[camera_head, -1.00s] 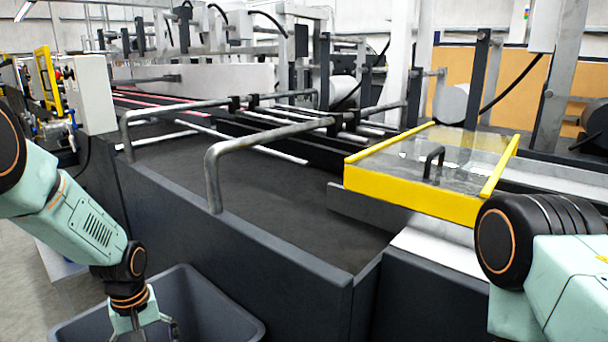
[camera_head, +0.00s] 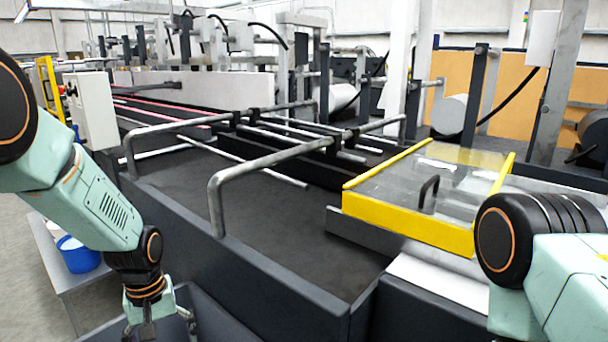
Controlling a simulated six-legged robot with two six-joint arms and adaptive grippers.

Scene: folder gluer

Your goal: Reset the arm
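My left arm comes in from the left and bends downward. Its gripper (camera_head: 168,328) is at the bottom edge, over the grey bin (camera_head: 205,312), with its fingers spread apart and its tips cut off by the frame. I see nothing between the fingers. My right arm shows at the lower right as a black joint and a pale green link. Its gripper is out of the picture.
The folder gluer's dark side wall (camera_head: 270,285) and bent metal rail (camera_head: 214,195) stand just right of my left gripper. A yellow-framed clear cover (camera_head: 415,222) lies close to my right arm. A blue bucket (camera_head: 80,255) sits on a low table at the left.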

